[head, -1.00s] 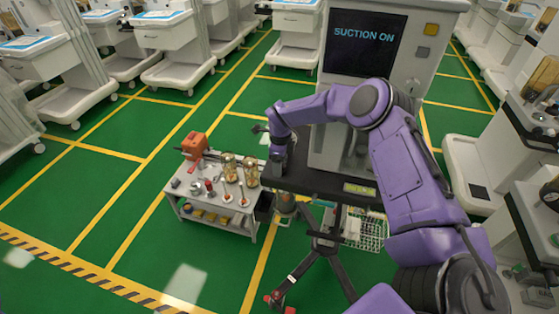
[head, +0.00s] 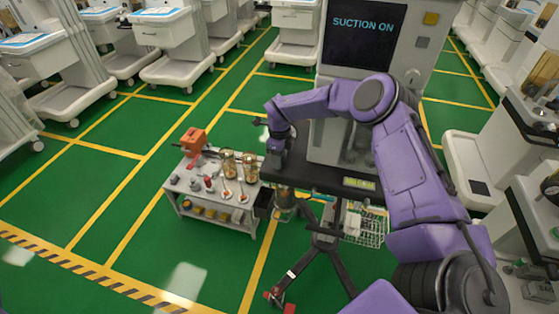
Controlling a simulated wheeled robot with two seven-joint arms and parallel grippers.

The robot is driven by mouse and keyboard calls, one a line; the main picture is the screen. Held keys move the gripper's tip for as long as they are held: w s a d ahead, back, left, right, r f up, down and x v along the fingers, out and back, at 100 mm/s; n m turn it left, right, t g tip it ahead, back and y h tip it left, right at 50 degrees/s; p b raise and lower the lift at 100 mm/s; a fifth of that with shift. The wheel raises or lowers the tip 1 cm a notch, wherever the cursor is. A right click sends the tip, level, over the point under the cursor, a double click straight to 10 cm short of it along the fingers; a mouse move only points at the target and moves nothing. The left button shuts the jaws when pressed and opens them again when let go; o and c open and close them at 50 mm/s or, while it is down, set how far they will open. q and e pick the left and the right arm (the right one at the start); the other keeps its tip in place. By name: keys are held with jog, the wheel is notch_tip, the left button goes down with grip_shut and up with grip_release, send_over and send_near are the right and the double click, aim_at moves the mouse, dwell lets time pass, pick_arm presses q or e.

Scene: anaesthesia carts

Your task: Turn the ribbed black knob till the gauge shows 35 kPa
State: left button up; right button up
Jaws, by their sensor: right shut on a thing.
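My right gripper (head: 275,160) reaches down at the left end of the dark shelf (head: 318,176) on the tall grey suction machine (head: 425,52). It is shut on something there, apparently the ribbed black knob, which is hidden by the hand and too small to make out. I cannot make out the gauge or its reading. The machine's dark screen (head: 361,38) reads "SUCTION ON". My left gripper is not in view.
A low grey table (head: 216,216) left of the machine holds an orange device (head: 194,140), glass jars (head: 228,165) and small parts. A wire basket (head: 365,228) hangs below the shelf. White carts stand behind and to the right. Green floor at left is clear.

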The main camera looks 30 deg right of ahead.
jog(key=m+b, duration=0.5)
jog(key=shift+f, duration=0.3)
jog(key=m+b, duration=0.7)
jog(key=m, duration=0.1)
jog(key=shift+b, duration=0.3)
jog(key=shift+r+m+b, duration=0.2)
jog(key=shift+m+b, duration=1.3)
jog(key=shift+m, duration=0.6)
jog(key=o, duration=1.1)
jog(key=shift+c, duration=0.2)
